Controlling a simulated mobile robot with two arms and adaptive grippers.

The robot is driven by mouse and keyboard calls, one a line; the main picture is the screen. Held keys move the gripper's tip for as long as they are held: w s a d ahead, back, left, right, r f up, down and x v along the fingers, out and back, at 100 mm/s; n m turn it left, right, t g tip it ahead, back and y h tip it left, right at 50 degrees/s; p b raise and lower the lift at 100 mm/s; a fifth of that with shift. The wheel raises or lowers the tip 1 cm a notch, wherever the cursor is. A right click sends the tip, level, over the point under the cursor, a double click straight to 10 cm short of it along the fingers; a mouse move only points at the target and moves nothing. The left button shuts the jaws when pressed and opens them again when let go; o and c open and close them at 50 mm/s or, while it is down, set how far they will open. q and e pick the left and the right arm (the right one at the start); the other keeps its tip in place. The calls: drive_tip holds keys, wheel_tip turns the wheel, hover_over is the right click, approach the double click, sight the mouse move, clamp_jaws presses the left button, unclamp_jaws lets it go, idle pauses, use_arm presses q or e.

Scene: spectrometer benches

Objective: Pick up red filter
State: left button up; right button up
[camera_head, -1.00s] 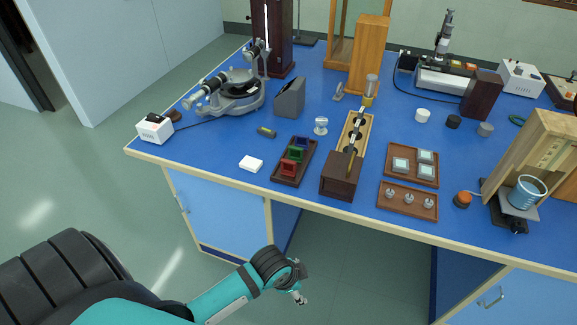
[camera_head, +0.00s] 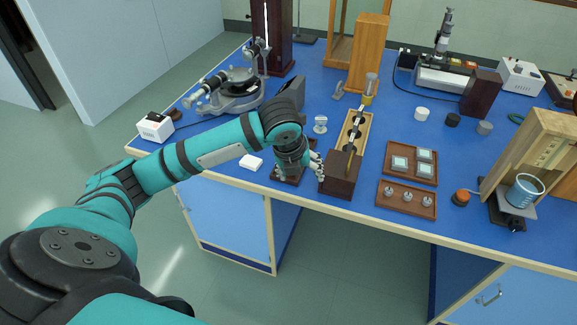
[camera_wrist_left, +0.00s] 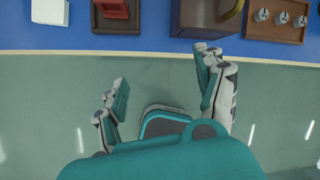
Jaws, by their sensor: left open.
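The red filter (camera_wrist_left: 118,3) shows at the top edge of the left wrist view, partly cut off, in its dark brown tray (camera_wrist_left: 116,21). In the head view my left gripper and forearm hide the filter and most of the tray (camera_head: 280,176). My left gripper (camera_head: 314,167) is open with nothing between its fingers. It hangs over the tray area, close to the left side of a dark wooden box (camera_head: 339,181). The open fingers also show in the left wrist view (camera_wrist_left: 163,76), over the floor in front of the bench. My right gripper is out of view.
A white box (camera_head: 251,162) lies left of the tray. A tray of square pieces (camera_head: 413,178) and a tray of metal knobs (camera_head: 397,207) stand to the right. A grey spectrometer (camera_head: 235,99) is farther back. The bench's front edge (camera_head: 365,219) is close.

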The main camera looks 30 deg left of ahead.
use_arm(q)
drive_tip(key=w+a+r+m+y, duration=0.1)
drive_tip(key=w+a+r+m, duration=0.25)
drive_tip(key=a+r, duration=0.5)
drive_tip(key=x, duration=0.5)
drive_tip(key=p+x, duration=0.1)
drive_tip(key=x, duration=0.5)
drive_tip(key=s+x, duration=0.1)
drive_tip(key=x, duration=0.5)
drive_tip(key=shift+w+d+f+p, duration=0.1)
drive_tip(key=shift+f+p, duration=0.25)
drive_tip(key=shift+f, duration=0.1)
drive_tip(key=shift+m, duration=0.25)
drive_tip(key=c, duration=1.1)
drive_tip(key=shift+c, duration=0.2)
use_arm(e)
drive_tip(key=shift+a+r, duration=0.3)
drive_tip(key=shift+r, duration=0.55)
use_arm(q)
drive_tip(key=shift+r, duration=0.15)
